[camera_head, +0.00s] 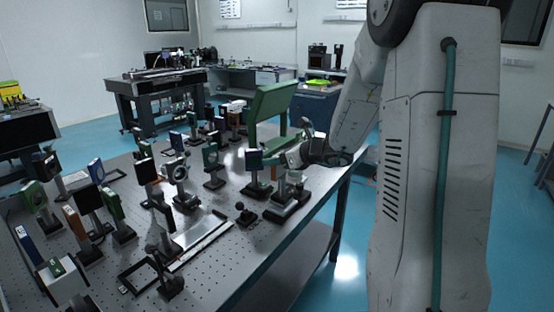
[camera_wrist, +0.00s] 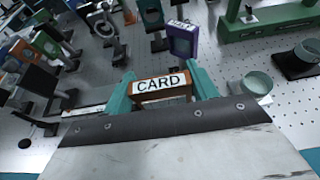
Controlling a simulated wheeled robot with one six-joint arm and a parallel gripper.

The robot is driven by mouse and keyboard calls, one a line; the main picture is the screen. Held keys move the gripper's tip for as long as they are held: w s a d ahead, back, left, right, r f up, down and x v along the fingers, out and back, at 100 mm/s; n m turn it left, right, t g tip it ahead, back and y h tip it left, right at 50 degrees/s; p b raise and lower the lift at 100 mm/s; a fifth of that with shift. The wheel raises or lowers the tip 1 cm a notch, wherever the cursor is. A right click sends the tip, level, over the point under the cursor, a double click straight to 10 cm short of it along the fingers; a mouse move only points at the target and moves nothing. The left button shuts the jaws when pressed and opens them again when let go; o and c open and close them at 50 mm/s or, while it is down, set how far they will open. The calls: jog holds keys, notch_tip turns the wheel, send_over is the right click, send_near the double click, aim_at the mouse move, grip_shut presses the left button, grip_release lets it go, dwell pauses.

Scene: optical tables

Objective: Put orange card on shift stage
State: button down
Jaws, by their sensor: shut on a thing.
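My gripper (camera_wrist: 158,78) is shut on the orange card (camera_wrist: 151,94), a small brown-orange framed plate with a white "CARD" label, between its two teal fingers. In the head view my gripper (camera_head: 283,158) is over the right part of the optical table; the card is hard to make out there. A long flat silver rail or stage (camera_head: 201,240) lies at the table's front; I cannot tell for sure whether it is the shift stage. The held card's lower part is hidden by my gripper in the wrist view.
A purple-blue card on a post (camera_wrist: 184,40) stands just beyond the held card. Round-topped mounts (camera_wrist: 257,83) stand at the right. A large green stand (camera_head: 272,113) is behind my gripper. Many optic mounts crowd the table's left (camera_head: 88,200). Some perforated tabletop (camera_head: 236,240) is bare near the front edge.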

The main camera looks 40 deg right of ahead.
jog(key=shift+f, duration=0.25)
jog(key=shift+c, duration=2.2)
grip_release()
jog(key=shift+f, duration=0.1)
